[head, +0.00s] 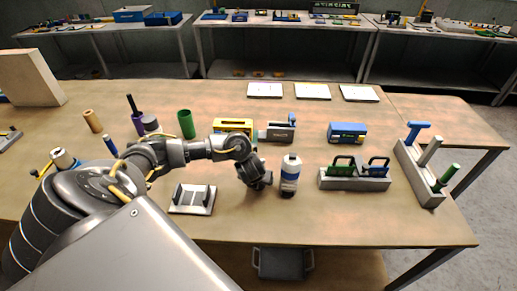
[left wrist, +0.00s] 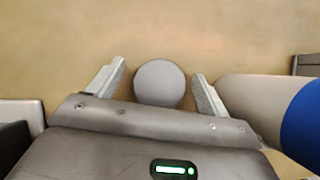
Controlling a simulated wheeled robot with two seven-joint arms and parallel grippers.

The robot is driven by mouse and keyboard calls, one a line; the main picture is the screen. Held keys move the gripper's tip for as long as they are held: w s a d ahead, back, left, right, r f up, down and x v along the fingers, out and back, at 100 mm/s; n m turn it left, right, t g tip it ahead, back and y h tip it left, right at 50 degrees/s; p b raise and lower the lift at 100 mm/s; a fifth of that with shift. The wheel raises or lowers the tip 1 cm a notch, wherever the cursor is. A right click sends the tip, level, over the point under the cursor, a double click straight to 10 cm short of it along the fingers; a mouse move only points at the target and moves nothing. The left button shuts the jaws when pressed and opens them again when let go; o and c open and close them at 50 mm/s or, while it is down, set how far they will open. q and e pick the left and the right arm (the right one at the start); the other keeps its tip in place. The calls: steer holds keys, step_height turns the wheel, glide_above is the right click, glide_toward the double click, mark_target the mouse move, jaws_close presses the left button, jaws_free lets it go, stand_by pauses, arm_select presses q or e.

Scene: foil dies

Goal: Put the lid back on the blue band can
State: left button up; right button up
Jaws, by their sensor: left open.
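The blue band can (head: 290,175) stands upright on the table, white with a blue band around it. It also shows at the right of the left wrist view (left wrist: 262,101), just outside one finger. A round grey disc, which looks like the lid (left wrist: 160,82), lies between the fingers of my left gripper (left wrist: 160,88), with gaps at both sides. My left gripper (head: 261,184) is low over the table, open, just left of the can. The lid is hidden behind the gripper in the head view.
A white plate with dark uprights (head: 192,198) lies left of my gripper. A grey holder with handles (head: 355,182) stands right of the can, a tool rack (head: 418,175) farther right. A yellow box (head: 232,125) and a green cup (head: 186,124) stand behind. The front table strip is clear.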

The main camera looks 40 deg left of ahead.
arm_select(q)
steer(key=c, duration=1.1)
steer(key=shift+o, duration=0.2)
steer(key=shift+r, duration=0.1)
